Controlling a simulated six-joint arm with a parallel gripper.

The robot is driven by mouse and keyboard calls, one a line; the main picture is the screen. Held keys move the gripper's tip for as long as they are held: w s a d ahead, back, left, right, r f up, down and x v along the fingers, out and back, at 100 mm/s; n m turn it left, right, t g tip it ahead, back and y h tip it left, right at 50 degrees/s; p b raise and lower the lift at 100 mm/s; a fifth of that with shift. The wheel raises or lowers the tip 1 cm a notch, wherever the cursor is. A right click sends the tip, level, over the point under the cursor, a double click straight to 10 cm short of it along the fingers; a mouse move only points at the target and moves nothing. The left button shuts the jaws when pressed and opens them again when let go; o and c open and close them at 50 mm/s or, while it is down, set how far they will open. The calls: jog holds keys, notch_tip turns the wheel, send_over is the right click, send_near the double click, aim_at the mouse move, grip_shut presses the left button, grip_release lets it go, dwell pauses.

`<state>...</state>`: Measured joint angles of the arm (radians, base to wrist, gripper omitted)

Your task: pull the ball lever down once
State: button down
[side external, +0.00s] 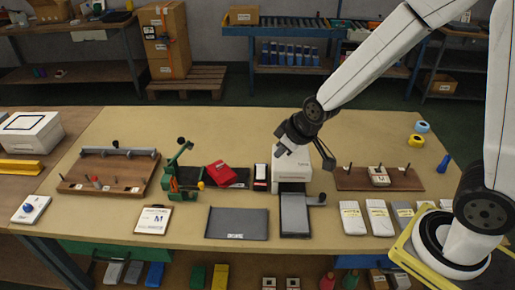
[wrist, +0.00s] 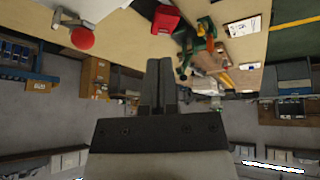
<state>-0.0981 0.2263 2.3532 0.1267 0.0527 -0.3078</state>
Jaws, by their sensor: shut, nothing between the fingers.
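The red ball (wrist: 82,38) of the lever shows at the upper left of the wrist view, beside a pale machine body (wrist: 95,9). In the side view the white machine (side external: 291,168) stands at the middle of the table; I cannot make out the red ball there. My gripper (wrist: 160,64) is shut and empty. In the side view my gripper (side external: 283,131) is above the white machine and partly covers its top. In the wrist view the fingers are apart from the ball, which lies to their left.
A green device (side external: 181,178) and a red item (side external: 221,173) stand left of the machine. A wooden board (side external: 345,178) is on its right. Several white packs (side external: 351,217) and a dark grey mat (side external: 236,223) lie along the front. Bare table (side external: 245,130) lies behind.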

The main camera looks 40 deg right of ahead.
aim_at(179, 152)
jog(key=w+a+f+n+t, duration=0.1)
jog(key=w+a+n+t, duration=0.2)
jog(key=w+a, duration=0.35)
jog(key=w+a+f+n+t, duration=0.1)
jog(key=w+a+n+t, duration=0.2)
jog(key=w, duration=0.7)
jog(key=w+a+f+n+t+h, duration=0.3)
jog(key=a+f+n+t, duration=0.2)
jog(key=a, duration=0.5)
jog(key=shift+w+f+n+t, duration=0.3)
jog(key=shift+w+f+t, duration=0.15)
jog(key=shift+t, duration=0.75)
jog(key=shift+d, duration=0.1)
jog(key=w+d, duration=0.5)
jog(key=w, duration=0.3)
jog(key=shift+r, duration=0.2)
